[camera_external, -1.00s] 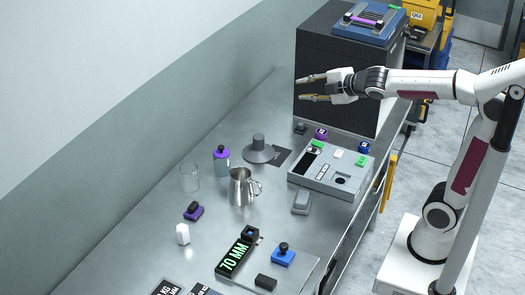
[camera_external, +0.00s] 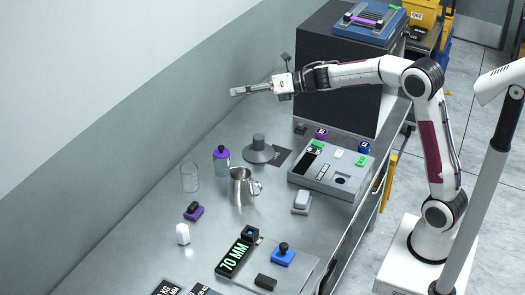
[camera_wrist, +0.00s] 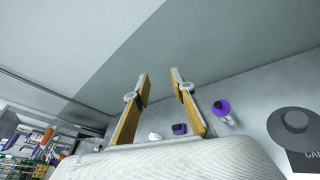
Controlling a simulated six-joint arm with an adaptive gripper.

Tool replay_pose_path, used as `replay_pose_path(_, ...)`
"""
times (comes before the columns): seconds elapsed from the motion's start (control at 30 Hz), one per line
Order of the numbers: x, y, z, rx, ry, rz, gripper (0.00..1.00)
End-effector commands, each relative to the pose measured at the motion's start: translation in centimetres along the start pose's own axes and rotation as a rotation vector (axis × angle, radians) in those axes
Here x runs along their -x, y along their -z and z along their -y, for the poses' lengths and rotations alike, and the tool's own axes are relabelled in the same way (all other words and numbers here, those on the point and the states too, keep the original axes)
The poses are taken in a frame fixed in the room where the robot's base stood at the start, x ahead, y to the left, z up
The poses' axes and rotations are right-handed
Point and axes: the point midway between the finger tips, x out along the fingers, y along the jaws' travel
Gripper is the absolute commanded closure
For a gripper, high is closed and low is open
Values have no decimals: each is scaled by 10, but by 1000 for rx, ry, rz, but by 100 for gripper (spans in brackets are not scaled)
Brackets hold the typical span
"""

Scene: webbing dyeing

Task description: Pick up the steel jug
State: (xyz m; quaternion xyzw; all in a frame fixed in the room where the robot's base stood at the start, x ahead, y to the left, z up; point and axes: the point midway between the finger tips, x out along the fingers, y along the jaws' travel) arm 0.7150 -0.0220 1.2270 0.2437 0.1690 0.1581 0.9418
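The steel jug (camera_external: 240,187) stands upright on the metal bench in the external view, its handle toward the right. My gripper (camera_external: 238,91) is up in the air beyond the jug, well above the bench, and points left toward the wall. In the wrist view my gripper (camera_wrist: 160,78) shows its two fingers spread apart with nothing between them. I cannot make out the jug in the wrist view.
A clear glass (camera_external: 190,177) and a purple-capped bottle (camera_external: 221,160) stand close to the jug. A black cabinet (camera_external: 340,95) stands at the back.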

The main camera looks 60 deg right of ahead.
Motion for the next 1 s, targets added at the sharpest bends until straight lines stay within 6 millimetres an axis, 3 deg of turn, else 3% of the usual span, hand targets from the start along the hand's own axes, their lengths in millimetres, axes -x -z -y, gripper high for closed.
replay_pose_path(0.2,-25,41,12,248,-149,-116,76)
replay_pose_path(0.5,-34,111,33,545,-402,-255,76)
replay_pose_path(0.73,-21,171,56,725,-626,-337,76)
replay_pose_path(1.0,10,233,84,864,-894,-392,76)
